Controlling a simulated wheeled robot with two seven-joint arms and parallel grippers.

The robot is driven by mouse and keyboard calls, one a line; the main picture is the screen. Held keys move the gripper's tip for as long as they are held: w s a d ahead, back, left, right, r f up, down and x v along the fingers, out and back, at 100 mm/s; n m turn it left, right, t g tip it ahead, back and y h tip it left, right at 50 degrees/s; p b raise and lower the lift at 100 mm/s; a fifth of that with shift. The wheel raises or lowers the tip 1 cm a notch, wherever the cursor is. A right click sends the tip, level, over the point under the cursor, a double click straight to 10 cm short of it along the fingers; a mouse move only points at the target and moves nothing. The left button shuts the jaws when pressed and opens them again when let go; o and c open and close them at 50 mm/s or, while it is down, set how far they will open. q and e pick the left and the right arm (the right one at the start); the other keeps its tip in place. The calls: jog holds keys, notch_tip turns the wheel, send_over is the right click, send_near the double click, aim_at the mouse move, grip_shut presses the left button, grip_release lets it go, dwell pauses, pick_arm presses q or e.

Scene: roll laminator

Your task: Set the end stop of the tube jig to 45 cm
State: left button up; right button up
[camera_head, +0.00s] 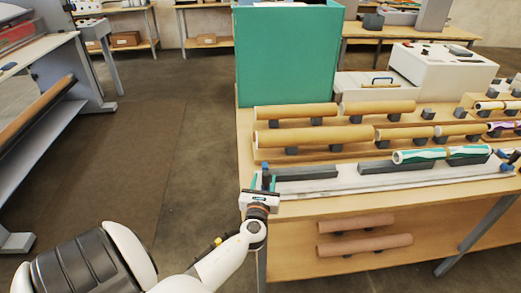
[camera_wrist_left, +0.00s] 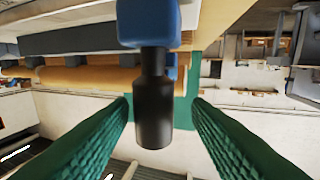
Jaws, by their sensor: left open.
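The tube jig (camera_head: 390,181) is a long pale rail along the front edge of the table, with dark grey blocks on it. A blue stop (camera_head: 266,168) stands at its left end. In the left wrist view, a blue block (camera_wrist_left: 149,20) carries a black cylindrical knob (camera_wrist_left: 153,112). My left gripper (camera_head: 264,183) is at the jig's left end. Its green fingers are open, one on each side of the knob, with visible gaps in the left wrist view (camera_wrist_left: 160,105). I cannot read a scale. My right gripper is not in view.
A green-and-white tube (camera_head: 420,156) lies on the jig's right part, and a blue piece (camera_head: 507,168) is at its right end. Tan rolls (camera_head: 315,136) lie on supports behind. A tall green box (camera_head: 285,55) stands at the back left. The floor at left is clear.

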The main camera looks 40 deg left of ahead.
pick_arm(q)
jog(key=b+v, duration=0.2)
jog(key=v, duration=0.8)
jog(key=shift+s, duration=0.3)
